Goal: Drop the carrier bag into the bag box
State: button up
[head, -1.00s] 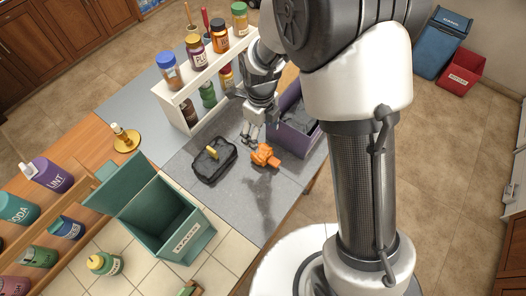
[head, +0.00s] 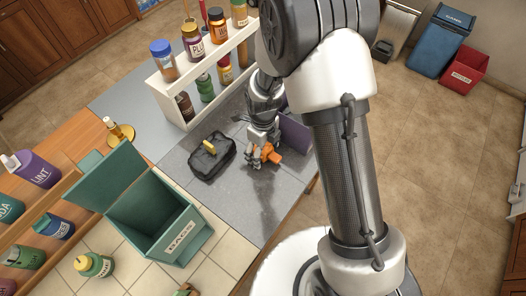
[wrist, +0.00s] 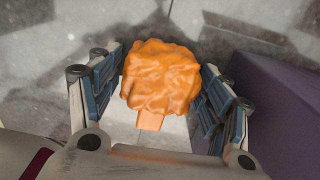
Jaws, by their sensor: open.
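The carrier bag (head: 265,153) is a crumpled orange bundle on the grey counter. In the wrist view the orange bag (wrist: 160,78) lies between the two blue-padded fingers, its short tail toward my palm. My gripper (wrist: 160,92) is open around it, with a narrow gap on each side. In the head view my gripper (head: 258,150) reaches down over the bag and partly hides it. The bag box (head: 183,237) is a green bin labelled BAGS, with its lid tilted open, at the lower left.
A purple box (head: 296,133) stands close beside my gripper on the right, also in the wrist view (wrist: 272,120). A white rack (head: 172,100) with jars stands behind.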

jog(key=shift+r, duration=0.1)
jog(key=c, duration=1)
jog(key=shift+c, duration=0.2)
notch_tip(320, 180, up, 20)
jog(key=p, duration=0.6)
jog(key=d+f+n, duration=0.2)
jog(key=d+n, duration=1)
jog(key=n, duration=1.3)
jog(key=shift+s+d+n, duration=0.2)
jog(key=shift+d+n, duration=0.1)
jog(key=shift+d, duration=0.05)
